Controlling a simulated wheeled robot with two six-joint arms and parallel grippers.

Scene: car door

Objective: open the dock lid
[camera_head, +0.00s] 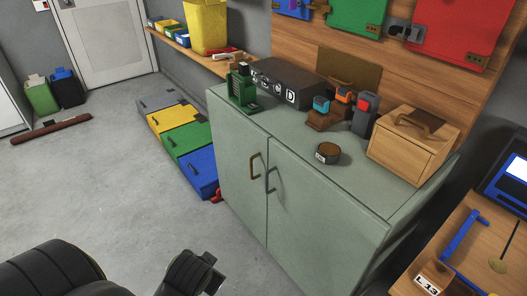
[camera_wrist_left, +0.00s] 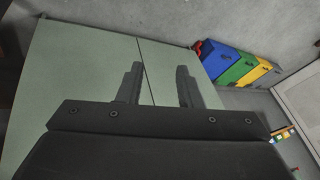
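No part is marked as the dock, so I cannot tell for sure which lid is meant. A wooden box (camera_head: 412,148) with a brown handle on top stands at the right end of the green cabinet (camera_head: 300,215); its front panel looks shut. A dark box (camera_head: 288,82) with white letters on its front stands at the back of the cabinet top. My left gripper (camera_wrist_left: 159,85) is open and empty in the left wrist view, with the pale green cabinet surface and its seam behind the fingers. My right gripper is not in view.
Several coloured floor boxes (camera_head: 183,140) stand left of the cabinet. A green device (camera_head: 241,88), small tools and a round dark object (camera_head: 327,153) are on the cabinet top. A wooden bench (camera_head: 470,250) is at lower right. The floor at left is mostly clear.

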